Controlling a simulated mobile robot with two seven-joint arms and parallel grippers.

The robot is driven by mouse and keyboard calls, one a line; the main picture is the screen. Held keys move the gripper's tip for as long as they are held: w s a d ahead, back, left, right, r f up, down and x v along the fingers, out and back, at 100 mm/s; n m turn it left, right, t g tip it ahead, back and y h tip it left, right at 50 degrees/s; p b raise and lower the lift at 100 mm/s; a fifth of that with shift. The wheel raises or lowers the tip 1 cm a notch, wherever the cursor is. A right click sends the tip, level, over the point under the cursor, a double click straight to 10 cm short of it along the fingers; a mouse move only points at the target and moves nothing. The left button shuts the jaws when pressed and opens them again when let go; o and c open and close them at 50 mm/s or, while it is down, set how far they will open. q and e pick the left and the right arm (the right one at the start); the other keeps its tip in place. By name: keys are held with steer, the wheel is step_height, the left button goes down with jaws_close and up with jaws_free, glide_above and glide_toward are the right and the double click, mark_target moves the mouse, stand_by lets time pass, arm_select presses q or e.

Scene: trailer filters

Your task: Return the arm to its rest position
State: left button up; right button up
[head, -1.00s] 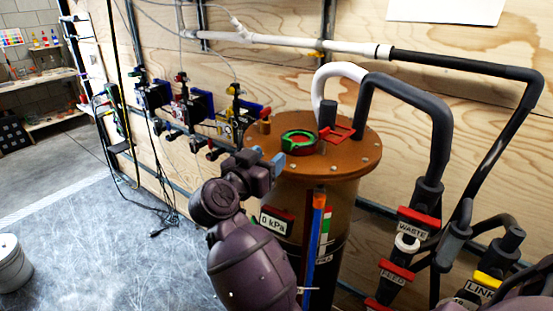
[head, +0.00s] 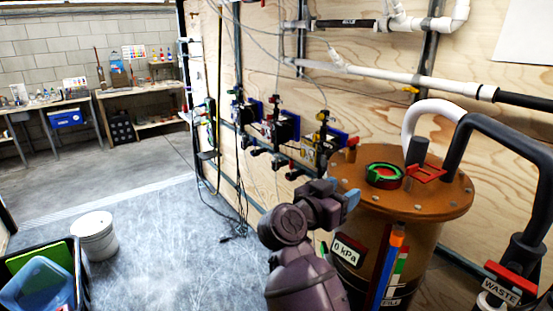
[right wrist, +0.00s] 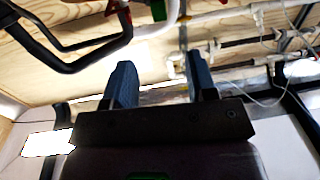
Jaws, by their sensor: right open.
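My right gripper (head: 345,196) is beside the left edge of the brown filter tank's lid (head: 420,205) in the head view, with my purple arm below it. In the right wrist view its two blue-grey fingers (right wrist: 161,85) stand apart with nothing between them. A green and red ring (head: 384,175) lies on the lid, apart from the fingers. My left gripper is not in view.
Black and white pipes (head: 470,120) rise from the tank. Small valves (head: 283,130) line the plywood wall. A white bucket (head: 95,236) and a dark crate (head: 78,275) stand at the left. The grey floor between is clear.

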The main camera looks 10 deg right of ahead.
arm_select(q)
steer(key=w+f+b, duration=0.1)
steer(key=b, duration=0.2)
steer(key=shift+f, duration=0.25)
arm_select(e)
steer(key=s+f+n+t+y, duration=0.1)
steer(key=s+f+n+y, duration=0.3)
steer(key=f, duration=0.9)
steer(key=s+d+f+n+t+y, duration=0.1)
steer(key=s+f+n+y, duration=0.4)
steer(key=s+f, duration=0.6)
steer(key=s+d+f+n+t+y, duration=0.1)
steer(key=s+f+n+y, duration=0.3)
steer(key=f, duration=1.1)
steer(key=s+y, duration=0.2)
steer(key=s, duration=0.2)
steer(key=shift+n+y, duration=0.3)
steer(key=shift+y, duration=0.1)
steer(key=shift+s, duration=0.1)
